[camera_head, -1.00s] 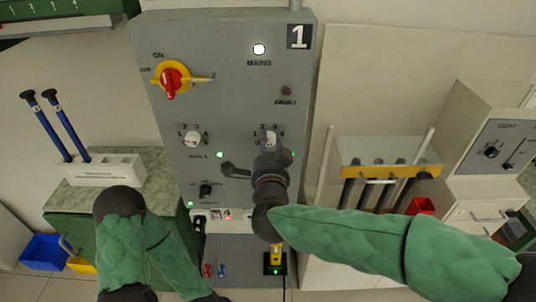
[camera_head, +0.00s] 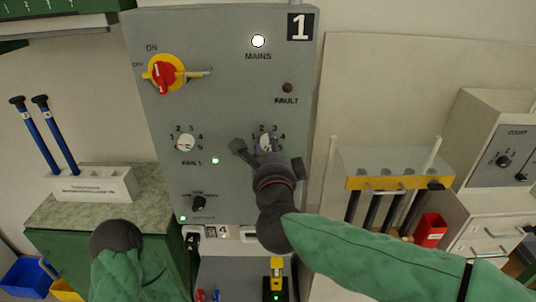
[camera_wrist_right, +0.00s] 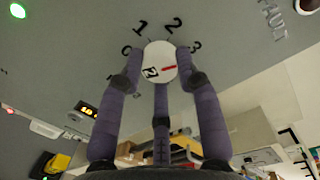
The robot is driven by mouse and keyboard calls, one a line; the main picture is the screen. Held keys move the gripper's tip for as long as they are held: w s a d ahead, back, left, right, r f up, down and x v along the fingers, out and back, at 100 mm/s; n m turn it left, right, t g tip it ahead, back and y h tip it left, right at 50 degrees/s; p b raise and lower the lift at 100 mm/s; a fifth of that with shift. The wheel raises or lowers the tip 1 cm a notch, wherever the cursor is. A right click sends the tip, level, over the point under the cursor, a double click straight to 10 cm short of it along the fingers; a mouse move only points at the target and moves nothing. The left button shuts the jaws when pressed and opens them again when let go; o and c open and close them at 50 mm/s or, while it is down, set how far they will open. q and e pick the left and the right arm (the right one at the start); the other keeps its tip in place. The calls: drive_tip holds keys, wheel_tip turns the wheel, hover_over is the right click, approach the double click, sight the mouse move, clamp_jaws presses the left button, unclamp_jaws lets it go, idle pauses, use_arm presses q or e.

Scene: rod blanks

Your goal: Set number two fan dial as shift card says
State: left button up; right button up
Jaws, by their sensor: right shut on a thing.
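The number two fan dial (camera_head: 265,142) sits on the right of the grey cabinet panel (camera_head: 235,105), mostly hidden by my right gripper (camera_head: 268,152) in the head view. In the right wrist view the dial (camera_wrist_right: 158,72) is a white disc with a 2 and a short red mark. Numbers 0 to 3 show around it; the higher numbers are hidden there. My right gripper (camera_wrist_right: 160,60) is shut on the dial, its purple-grey fingers at both sides. The fan 1 dial (camera_head: 186,142) is to the left. I cannot make out a shift card.
A red and yellow rotary switch (camera_head: 164,73) is upper left on the panel, with a lit mains lamp (camera_head: 258,41) and a dark fault lamp (camera_head: 287,88). A small black knob (camera_head: 199,202) is lower left. A rack with a yellow front (camera_head: 393,184) stands at right.

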drive_tip(key=shift+d+r+m, duration=0.15)
drive_tip(key=shift+d+m, duration=0.1)
drive_tip(key=shift+m, duration=0.05)
drive_tip(key=o, duration=1.1)
drive_tip(key=shift+w+d, duration=0.1)
drive_tip(key=shift+d, duration=0.05)
drive_tip(key=shift+o, duration=0.2)
drive_tip(key=shift+a, duration=0.2)
drive_tip(key=s, duration=1.2)
drive_tip(key=shift+d, duration=0.45)
